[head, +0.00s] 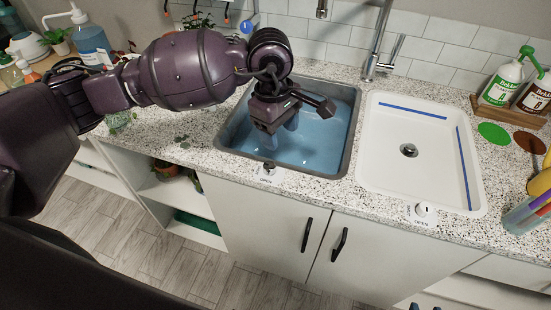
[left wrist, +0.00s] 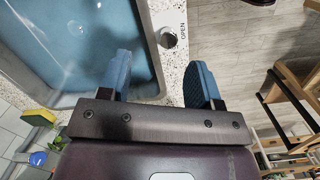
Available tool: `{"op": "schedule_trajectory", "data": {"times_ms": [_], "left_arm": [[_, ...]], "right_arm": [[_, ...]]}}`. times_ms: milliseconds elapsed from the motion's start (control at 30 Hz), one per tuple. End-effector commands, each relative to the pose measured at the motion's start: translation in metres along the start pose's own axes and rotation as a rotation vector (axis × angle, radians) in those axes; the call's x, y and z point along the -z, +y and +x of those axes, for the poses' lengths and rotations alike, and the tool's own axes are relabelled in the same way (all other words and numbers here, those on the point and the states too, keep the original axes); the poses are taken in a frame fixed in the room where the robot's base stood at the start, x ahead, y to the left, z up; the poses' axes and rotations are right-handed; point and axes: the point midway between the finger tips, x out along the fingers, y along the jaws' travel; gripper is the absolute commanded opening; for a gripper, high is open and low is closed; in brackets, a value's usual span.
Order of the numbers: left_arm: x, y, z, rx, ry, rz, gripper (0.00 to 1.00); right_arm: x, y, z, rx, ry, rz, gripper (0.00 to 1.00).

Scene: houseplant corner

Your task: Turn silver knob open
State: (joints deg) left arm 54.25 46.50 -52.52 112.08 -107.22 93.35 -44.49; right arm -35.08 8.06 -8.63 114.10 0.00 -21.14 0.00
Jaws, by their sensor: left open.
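The silver knob (left wrist: 168,38) sits on the speckled counter at the front rim of the grey, water-filled sink (left wrist: 148,45), with a white label reading OPEN beside it. In the head view the small knob (head: 268,166) is at the sink's front edge and looks dark. My left gripper (head: 272,143) points down above the front of this sink, just behind the knob. In the left wrist view its blue pads (left wrist: 160,78) are wide apart with nothing between them, and the knob lies just beyond their tips, apart from them. My right gripper is in neither view.
A white sink (head: 408,120) with blue tape strips stands to the right, with its own white knob (head: 422,209) and OPEN label. Chrome faucet (head: 376,55) rises behind. Bottles (head: 502,83) stand far right. Cabinet handles (head: 306,235) stick out below the counter.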

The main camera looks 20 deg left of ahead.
Motion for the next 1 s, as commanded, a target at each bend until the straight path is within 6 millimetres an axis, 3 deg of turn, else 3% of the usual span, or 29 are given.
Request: {"op": "schedule_trajectory", "data": {"times_ms": [100,367,800,1000], "left_arm": [[0.015,-0.007,-0.001,0.043,0.092,0.053,0.58],[0.019,-0.012,0.009,0.074,0.110,0.101,0.58],[0.027,-0.016,0.078,0.074,0.107,0.098,0.58],[0.029,-0.017,0.099,0.071,0.107,0.098,0.58]], "right_arm": [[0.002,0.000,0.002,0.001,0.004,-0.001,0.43],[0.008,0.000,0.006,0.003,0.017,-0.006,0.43],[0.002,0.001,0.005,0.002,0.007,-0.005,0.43],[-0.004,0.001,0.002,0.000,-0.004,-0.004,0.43]]}}
